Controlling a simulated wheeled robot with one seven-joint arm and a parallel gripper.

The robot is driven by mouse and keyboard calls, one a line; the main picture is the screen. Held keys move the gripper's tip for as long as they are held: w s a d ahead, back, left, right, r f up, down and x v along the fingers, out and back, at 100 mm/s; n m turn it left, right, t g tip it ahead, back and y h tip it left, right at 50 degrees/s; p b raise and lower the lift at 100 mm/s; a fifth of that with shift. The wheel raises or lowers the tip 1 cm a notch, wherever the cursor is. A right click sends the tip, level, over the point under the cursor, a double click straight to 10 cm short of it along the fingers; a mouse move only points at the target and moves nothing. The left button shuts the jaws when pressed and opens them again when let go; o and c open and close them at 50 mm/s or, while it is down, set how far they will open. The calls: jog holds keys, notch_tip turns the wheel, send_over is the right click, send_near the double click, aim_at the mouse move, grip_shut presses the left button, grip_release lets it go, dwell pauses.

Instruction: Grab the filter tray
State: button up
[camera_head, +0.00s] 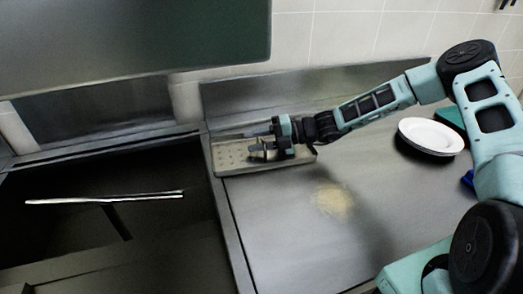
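The filter tray (232,160) is a shallow beige-grey rectangular tray with rows of holes. It lies on the steel counter at its back left corner, close to the backsplash. My gripper (256,145) reaches in from the right and is over the middle of the tray, with its fingers pointing left. The fingers look spread apart, with nothing seen between them. The gripper hides part of the tray's middle and far side. I cannot tell whether the fingers touch the tray.
A dark sink or fryer recess (90,230) with a light metal bar (105,198) lies left of the counter edge. White plates (431,136) are stacked at the right beneath my arm. A pale crumbly patch (332,200) lies on the otherwise clear counter (285,240). A dark green hood (140,40) hangs upper left.

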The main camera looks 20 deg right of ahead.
grip_shut()
